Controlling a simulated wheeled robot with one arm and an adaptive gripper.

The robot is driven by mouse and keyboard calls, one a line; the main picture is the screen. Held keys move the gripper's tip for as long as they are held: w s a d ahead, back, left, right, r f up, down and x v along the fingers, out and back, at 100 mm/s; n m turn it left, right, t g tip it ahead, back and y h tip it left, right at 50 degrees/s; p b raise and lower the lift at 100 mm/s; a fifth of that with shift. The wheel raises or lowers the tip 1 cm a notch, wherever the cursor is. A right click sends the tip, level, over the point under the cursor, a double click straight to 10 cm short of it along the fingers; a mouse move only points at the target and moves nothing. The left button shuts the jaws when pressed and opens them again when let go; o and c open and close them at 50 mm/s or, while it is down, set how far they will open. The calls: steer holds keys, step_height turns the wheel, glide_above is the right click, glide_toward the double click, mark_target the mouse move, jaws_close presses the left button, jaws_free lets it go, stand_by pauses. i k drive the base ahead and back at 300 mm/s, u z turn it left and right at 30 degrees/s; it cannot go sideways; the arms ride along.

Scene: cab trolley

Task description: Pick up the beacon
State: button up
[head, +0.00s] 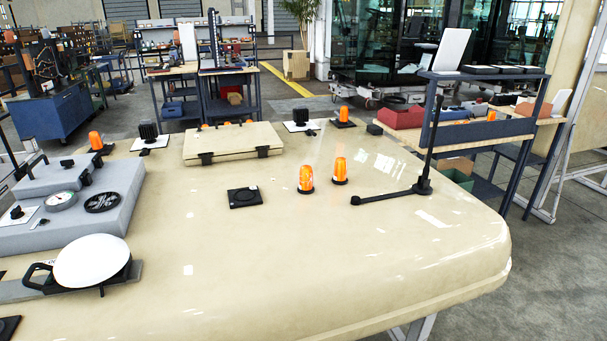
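Two orange beacons stand upright on the cream cab roof (330,260): the nearer beacon (306,178) and, just right of and behind it, a second beacon (340,170). Each has a dark base, and they are a little apart. Another orange beacon (344,114) sits on a dark plate at the back edge, and one more orange beacon (96,141) is at the back left. Which one the task means cannot be told. My gripper is not in view.
A black square mount (244,197) lies left of the two beacons. A black antenna (424,180) stands at the right with a bar at its foot. A cream hatch (233,146), a grey raised block (70,205) and a white dome (92,261) occupy the back and left. The front roof is clear.

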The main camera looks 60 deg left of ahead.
mark_target(340, 178)
steer(key=u, duration=2.05)
steer(key=i, duration=0.8)
steer(key=u, duration=0.6)
steer(key=i, duration=0.65)
